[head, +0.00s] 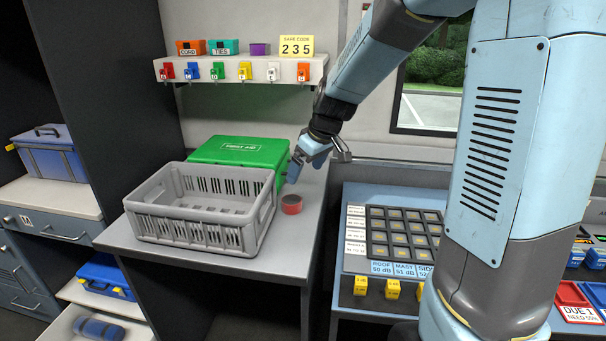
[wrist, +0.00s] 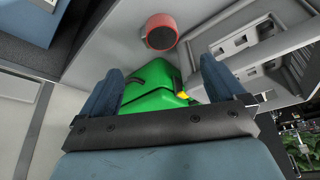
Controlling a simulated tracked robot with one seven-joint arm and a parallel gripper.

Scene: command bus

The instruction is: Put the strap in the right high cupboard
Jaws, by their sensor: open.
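A small red round roll with a dark top (head: 291,204) sits on the grey counter, just right of the grey crate. It may be the strap, but I cannot tell for sure. It also shows in the wrist view, as a red roll with a dark end (wrist: 161,31) beyond the fingertips. My gripper (head: 306,165) is above the counter, close above the roll and apart from it. In the wrist view my gripper (wrist: 163,82) has its two blue fingers spread, with nothing held between them. No high cupboard can be made out in either view.
A grey slotted crate (head: 195,234) and a green first-aid case (head: 238,151) stand on the counter (head: 268,262) beside the roll. A shelf (head: 240,70) with hooks and small boxes hangs above. A button console (head: 395,262) is to the right. Open drawers are at lower left.

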